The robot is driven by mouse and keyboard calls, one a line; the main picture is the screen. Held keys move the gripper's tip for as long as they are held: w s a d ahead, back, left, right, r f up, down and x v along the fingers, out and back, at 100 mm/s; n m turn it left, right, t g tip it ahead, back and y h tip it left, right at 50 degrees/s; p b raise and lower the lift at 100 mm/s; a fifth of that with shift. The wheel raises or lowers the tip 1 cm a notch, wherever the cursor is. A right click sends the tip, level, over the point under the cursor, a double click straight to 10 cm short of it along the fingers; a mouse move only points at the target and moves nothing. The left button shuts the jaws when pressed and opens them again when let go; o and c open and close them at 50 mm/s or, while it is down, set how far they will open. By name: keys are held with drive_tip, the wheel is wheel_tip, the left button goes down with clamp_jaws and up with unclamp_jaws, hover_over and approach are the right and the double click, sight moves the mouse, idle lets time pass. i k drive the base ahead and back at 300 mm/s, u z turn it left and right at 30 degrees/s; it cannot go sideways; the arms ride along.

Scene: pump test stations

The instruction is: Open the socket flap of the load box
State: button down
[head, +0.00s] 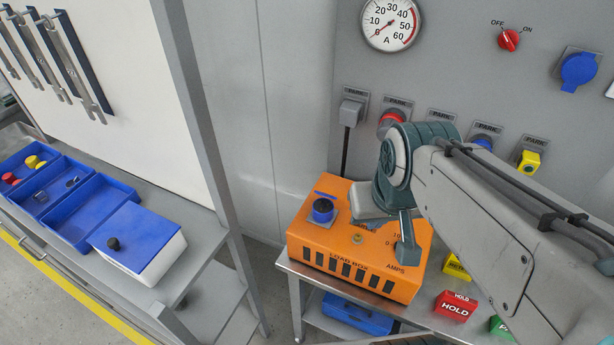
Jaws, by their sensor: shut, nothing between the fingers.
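The orange load box (305,245) stands on a grey bench in the head view, with dark slots and the words LOAD BOX on its front. A round blue socket (322,212) with a dark top sits on its upper left. I cannot tell whether its flap is open or shut. A flat blue strip lies just behind it. My gripper (407,252) is shut and empty, pointing down over the right part of the box, to the right of the socket and apart from it. My arm and hand hide part of the box's top and its scale.
Red HOLD (456,306), yellow and green blocks stand right of the box. A panel behind carries a gauge (390,24), a red switch (509,40) and several parked plugs. A grey post (210,125) and a bench with blue trays (92,209) are left.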

sight(325, 195)
drive_tip(key=k, duration=1.15)
drive_tip(key=u, duration=0.25)
drive_tip(key=i, duration=0.75)
drive_tip(key=z, duration=0.1)
